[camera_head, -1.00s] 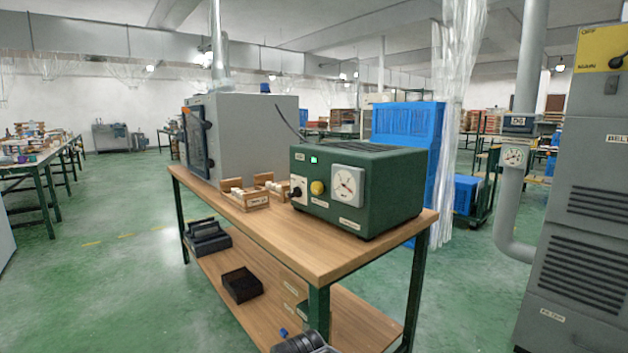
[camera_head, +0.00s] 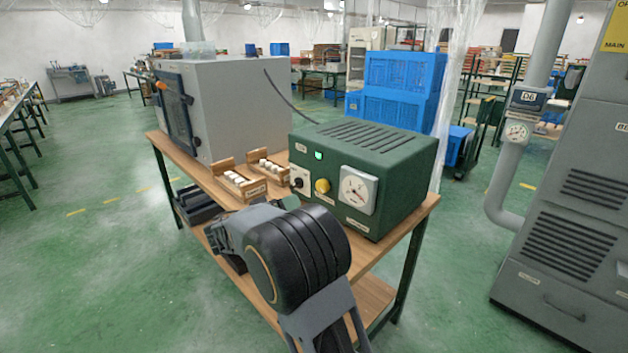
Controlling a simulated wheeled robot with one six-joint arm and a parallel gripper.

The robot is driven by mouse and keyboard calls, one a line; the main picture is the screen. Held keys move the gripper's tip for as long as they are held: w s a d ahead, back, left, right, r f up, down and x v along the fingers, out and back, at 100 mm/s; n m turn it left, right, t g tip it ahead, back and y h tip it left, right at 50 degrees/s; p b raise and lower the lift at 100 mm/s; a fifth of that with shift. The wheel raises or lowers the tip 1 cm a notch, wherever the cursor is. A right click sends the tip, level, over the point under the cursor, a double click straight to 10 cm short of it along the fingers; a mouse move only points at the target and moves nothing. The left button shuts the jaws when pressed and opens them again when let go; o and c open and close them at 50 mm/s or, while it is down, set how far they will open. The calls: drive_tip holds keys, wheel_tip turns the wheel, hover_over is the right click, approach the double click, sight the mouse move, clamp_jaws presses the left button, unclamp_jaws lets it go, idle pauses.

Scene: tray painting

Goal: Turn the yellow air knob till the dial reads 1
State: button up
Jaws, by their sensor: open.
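The yellow air knob (camera_head: 322,186) is on the front of the green control box (camera_head: 395,215), between a black switch (camera_head: 299,182) and the white dial (camera_head: 357,190). The dial's needle is too small to read surely. My gripper (camera_head: 216,238) is in front of the bench, to the left of and lower than the knob, and well apart from it. It is open and looks empty, and my arm's dark joint partly hides it. The knob and dial are in clear view.
The box stands on a wooden bench (camera_head: 419,216). Wooden trays with white pieces (camera_head: 240,182) lie left of it, before a large grey cabinet (camera_head: 240,105). A green lamp (camera_head: 318,155) is lit. A grey pipe (camera_head: 505,165) and machine stand at right. The floor at left is clear.

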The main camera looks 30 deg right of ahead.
sight(319, 187)
drive_tip(key=w+d, duration=0.1)
drive_tip(key=d, duration=0.3)
drive_tip(key=w+d, duration=0.1)
drive_tip(key=d, duration=0.4)
drive_tip(key=w+d, duration=0.1)
drive_tip(key=d, duration=0.3)
drive_tip(key=shift+d+r+p, duration=0.2)
drive_tip(key=shift+d+p, duration=0.1)
drive_tip(key=shift+p, duration=0.05)
drive_tip(key=c, duration=0.9)
